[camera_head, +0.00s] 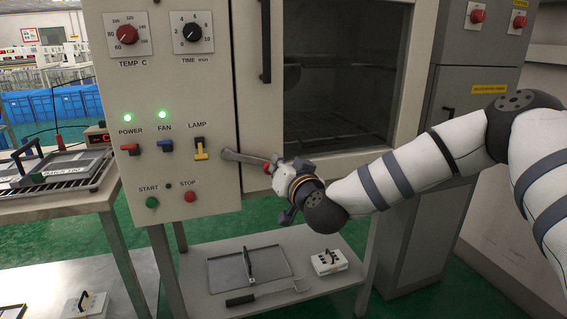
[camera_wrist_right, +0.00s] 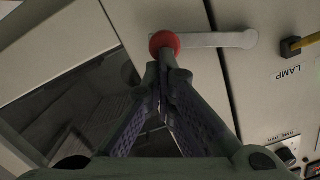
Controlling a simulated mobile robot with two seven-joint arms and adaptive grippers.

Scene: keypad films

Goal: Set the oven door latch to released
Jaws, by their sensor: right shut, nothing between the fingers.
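The oven door latch (camera_head: 243,157) is a grey lever with a red ball knob (camera_head: 268,168). It lies nearly level, from the control panel across the seam to the door's edge, its knob end slightly lower in the head view. The wrist view also shows the lever (camera_wrist_right: 218,40) and the red knob (camera_wrist_right: 165,42). My right gripper (camera_head: 274,165) is shut and empty, its fingertips right at the knob; I cannot tell if they touch it. The oven door (camera_head: 405,95) looks closed, with a dark window. My left gripper is not in view.
Left of the latch are the yellow lamp switch (camera_head: 201,151), red power switch (camera_head: 131,149), blue fan switch (camera_head: 166,146) and red stop button (camera_head: 190,197). A vertical door handle (camera_head: 266,40) stands above. A shelf below holds a tray (camera_head: 225,273) and a white box (camera_head: 330,262).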

